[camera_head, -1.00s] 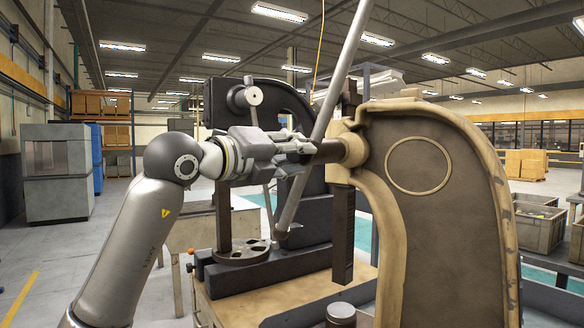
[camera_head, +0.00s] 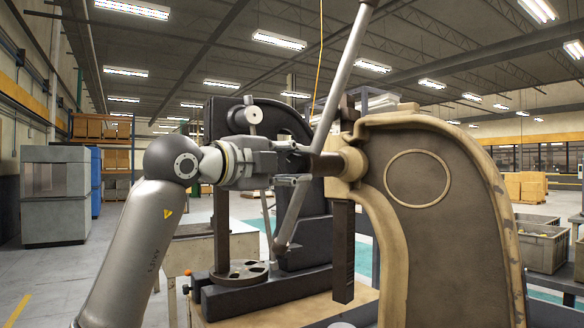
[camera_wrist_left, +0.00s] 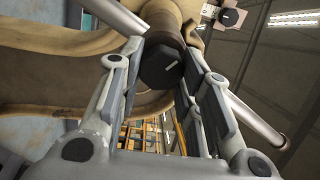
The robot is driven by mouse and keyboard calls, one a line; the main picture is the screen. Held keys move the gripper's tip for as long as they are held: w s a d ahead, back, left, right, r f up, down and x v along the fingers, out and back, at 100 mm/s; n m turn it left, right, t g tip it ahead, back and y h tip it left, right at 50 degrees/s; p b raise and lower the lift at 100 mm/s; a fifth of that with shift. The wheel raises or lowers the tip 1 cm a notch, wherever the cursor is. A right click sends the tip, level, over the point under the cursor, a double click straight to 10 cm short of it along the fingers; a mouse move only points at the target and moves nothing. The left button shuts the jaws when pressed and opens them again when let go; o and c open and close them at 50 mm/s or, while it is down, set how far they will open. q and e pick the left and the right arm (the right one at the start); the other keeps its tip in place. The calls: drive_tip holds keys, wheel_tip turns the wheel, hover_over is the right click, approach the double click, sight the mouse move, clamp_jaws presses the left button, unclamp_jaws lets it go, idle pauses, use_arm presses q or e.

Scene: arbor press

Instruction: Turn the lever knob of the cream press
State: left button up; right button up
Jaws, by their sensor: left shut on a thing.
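The cream press (camera_head: 420,240) fills the right of the head view, with its worn cream rim and dark side panel. A dark lever knob (camera_head: 328,165) sticks out of its hub to the left; its dark end face (camera_wrist_left: 160,66) shows in the left wrist view. A long grey lever bar (camera_head: 343,80) crosses at the knob, slanting from upper right to lower left. My left gripper (camera_head: 298,165) comes in from the left, level with the knob. Its fingers lie either side of the knob end and are shut on it. My right gripper is out of view.
A dark press (camera_head: 285,130) with a round slotted plate (camera_head: 240,272) stands behind my left gripper. A toothed ram (camera_head: 343,250) hangs below the hub. Grey crates (camera_head: 543,248) stand at the far right. Open floor lies at the left.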

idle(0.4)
use_arm(q)
drive_tip(key=o, duration=1)
drive_tip(key=shift+a, duration=0.1)
drive_tip(key=v, duration=1.2)
